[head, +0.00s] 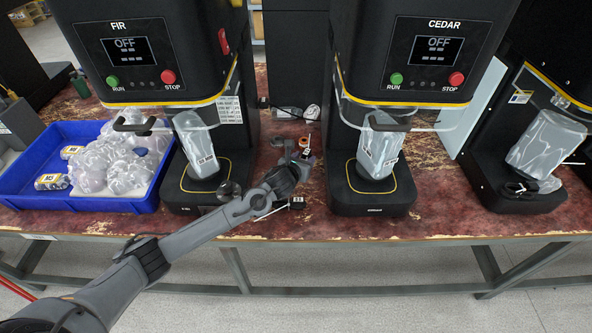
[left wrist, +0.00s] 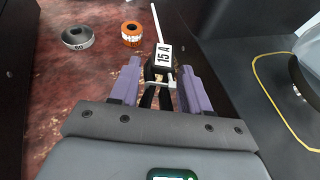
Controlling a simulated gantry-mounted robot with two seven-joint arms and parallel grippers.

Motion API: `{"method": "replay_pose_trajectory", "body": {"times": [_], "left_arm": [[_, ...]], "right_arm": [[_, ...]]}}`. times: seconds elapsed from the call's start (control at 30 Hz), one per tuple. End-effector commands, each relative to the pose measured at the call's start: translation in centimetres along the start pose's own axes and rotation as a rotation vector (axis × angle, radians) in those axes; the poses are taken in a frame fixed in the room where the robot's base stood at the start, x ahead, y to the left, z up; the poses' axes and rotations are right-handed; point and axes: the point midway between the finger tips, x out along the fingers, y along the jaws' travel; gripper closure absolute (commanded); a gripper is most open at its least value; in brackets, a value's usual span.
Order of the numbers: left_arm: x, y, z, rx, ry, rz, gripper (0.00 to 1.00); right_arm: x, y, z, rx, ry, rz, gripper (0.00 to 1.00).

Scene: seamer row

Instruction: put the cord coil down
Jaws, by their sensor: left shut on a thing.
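My left gripper (head: 304,157) is over the red-brown table between the FIR and CEDAR machines. In the left wrist view its purple fingers (left wrist: 162,86) are shut on the cord coil (left wrist: 157,98), a black loop with a white "15 A" tag and a pale strip sticking out ahead. In the head view the gripper mostly hides the coil. I cannot tell whether the coil touches the table. My right gripper is not in view.
An orange-banded roll (left wrist: 132,34) and a grey ring marked 60 (left wrist: 77,37) lie ahead of the gripper. The FIR machine (head: 150,50) and CEDAR machine (head: 420,50) flank it. A blue tray (head: 80,204) with wrapped bundles is left. A tagged item (head: 297,202) lies near the front edge.

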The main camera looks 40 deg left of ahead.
Motion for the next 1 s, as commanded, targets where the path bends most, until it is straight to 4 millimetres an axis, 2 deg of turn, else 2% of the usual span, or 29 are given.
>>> {"method": "replay_pose_trajectory", "body": {"times": [0.1,0.3,0.47,0.73,1.0], "left_arm": [[0.8,1.9,-1.0,-0.001,-0.001,0.001,0.9],[1.4,3.3,-1.5,-0.001,-0.002,0.0,0.9],[1.6,3.4,-2.1,-0.002,-0.001,-0.001,0.9],[2.8,3.4,-5.2,-0.002,-0.001,-0.002,0.9],[2.9,3.4,-5.2,0.0,-0.003,-0.001,0.9]], "right_arm": [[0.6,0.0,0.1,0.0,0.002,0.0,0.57],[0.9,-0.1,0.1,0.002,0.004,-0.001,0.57],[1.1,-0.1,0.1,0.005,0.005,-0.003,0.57],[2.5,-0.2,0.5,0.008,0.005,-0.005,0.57],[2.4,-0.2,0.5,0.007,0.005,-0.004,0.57]]}}
